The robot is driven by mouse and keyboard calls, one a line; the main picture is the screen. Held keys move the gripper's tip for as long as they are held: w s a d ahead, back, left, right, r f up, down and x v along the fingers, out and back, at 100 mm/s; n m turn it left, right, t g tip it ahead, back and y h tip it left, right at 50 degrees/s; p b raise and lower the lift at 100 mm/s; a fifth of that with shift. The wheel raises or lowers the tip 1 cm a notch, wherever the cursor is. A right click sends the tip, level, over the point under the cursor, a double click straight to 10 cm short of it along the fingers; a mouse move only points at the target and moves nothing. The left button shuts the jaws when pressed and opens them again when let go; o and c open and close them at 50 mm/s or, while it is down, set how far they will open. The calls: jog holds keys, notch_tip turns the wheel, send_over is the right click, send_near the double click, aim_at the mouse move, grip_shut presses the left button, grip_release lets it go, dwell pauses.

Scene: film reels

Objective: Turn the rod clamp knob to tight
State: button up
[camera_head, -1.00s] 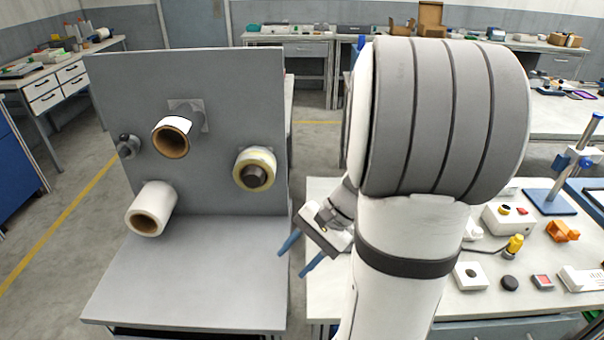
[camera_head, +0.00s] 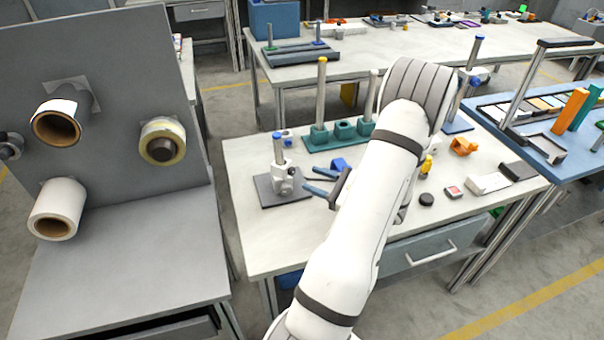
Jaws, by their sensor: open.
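A rod stand with a dark base plate (camera_head: 268,194) is at the left of the white-topped table. Its short upright rod (camera_head: 279,150) has a blue top. A pale grey clamp (camera_head: 283,181) sits low on that rod. The clamp's knob is too small to make out, so its setting cannot be told. My gripper (camera_head: 309,178) has two blue fingers, spread apart and empty. They point left toward the clamp, just to its right in the picture. I cannot tell how far apart they are in depth. A second rod stand (camera_head: 477,52) is partly hidden behind my arm.
A green base (camera_head: 322,141) with a tall rod stands behind the clamp stand. A blue part (camera_head: 339,163) lies near my gripper. A black knob (camera_head: 427,199) and an orange part (camera_head: 463,146) lie right of my arm. A grey panel (camera_head: 110,70) with rolls stands left.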

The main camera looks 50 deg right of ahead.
aim_at(293, 172)
jog(key=x, duration=0.5)
jog(key=shift+c, duration=0.2)
jog(key=shift+s, duration=0.1)
jog(key=c, duration=0.9)
jog(key=shift+d, duration=0.1)
grip_shut()
jog(key=shift+p, duration=0.35)
